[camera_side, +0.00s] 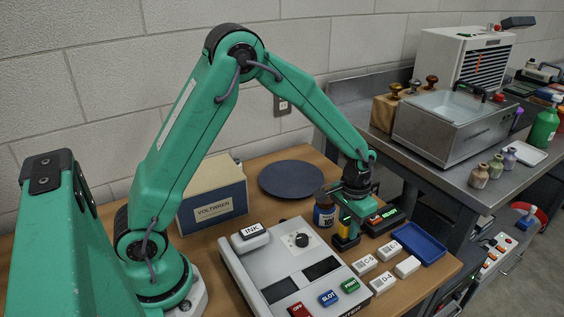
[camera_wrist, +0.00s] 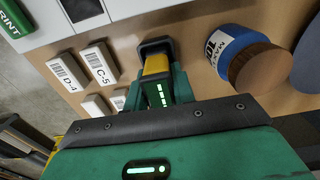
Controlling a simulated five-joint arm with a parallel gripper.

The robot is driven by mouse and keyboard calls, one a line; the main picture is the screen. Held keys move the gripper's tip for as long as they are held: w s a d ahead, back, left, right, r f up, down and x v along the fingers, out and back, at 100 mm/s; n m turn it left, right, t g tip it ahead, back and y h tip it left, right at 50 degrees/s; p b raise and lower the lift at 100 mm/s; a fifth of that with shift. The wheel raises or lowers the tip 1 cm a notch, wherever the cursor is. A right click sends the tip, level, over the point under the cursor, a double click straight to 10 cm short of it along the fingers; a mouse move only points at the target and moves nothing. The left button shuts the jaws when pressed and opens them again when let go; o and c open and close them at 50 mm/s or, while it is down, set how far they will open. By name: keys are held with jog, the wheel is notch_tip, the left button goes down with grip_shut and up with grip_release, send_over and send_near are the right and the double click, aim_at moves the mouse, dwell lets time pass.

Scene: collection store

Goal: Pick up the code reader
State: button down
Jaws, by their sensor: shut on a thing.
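The code reader, a yellow and black handheld piece, is in my gripper (camera_side: 350,215). In the side view its lower end (camera_side: 346,241) shows below the green fingers, close to the wooden tabletop. I cannot tell whether it touches the table. In the wrist view the code reader (camera_wrist: 156,63) stands between the two green fingers, with its dark head beyond the fingertips. My gripper is shut on it. The fingers hide part of its body.
A blue jar with a brown lid (camera_wrist: 258,66) stands close beside my gripper. White barcode blocks (camera_side: 364,265) and a blue tray (camera_side: 414,242) lie to the right. A grey device with coloured buttons (camera_side: 275,265) is at left. A dark round plate (camera_side: 291,180) lies behind.

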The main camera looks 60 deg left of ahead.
jog(key=shift+r, duration=0.15)
jog(key=shift+r, duration=0.45)
notch_tip(320, 180, up, 3)
jog(key=shift+r, duration=0.15)
jog(key=s+d+r, duration=0.6)
jog(key=s+d, duration=0.1)
jog(key=d, duration=0.2)
jog(key=shift+r, duration=0.3)
